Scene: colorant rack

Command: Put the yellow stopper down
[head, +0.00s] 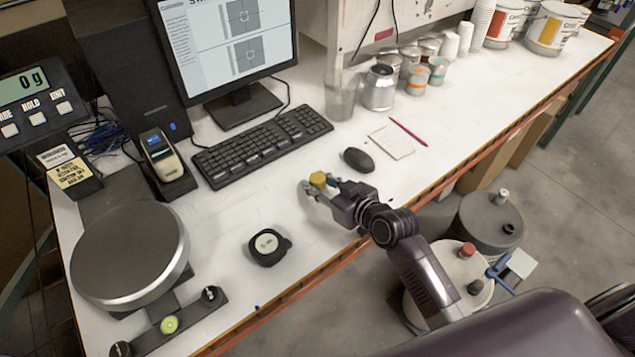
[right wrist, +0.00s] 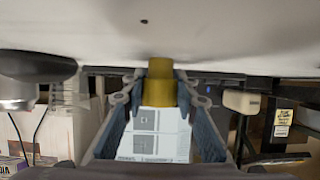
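The yellow stopper (head: 318,180) is between the fingertips of my right gripper (head: 322,187), over the white table just below the keyboard's right end. In the right wrist view the same stopper (right wrist: 161,84) sits between the two grey fingers (right wrist: 160,92), which appear to press on both its sides. That view looks upside down, with the white tabletop along the top. The stopper's narrow end points at the tabletop and is very close to it; I cannot tell whether it touches. My left gripper is not in view.
A black mouse (head: 358,160) lies right of the gripper and a black keyboard (head: 262,145) behind it. A dark round tape measure (head: 268,247) lies lower left, near a scale (head: 130,255). Bare white table surrounds the gripper; the table's front edge is close below.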

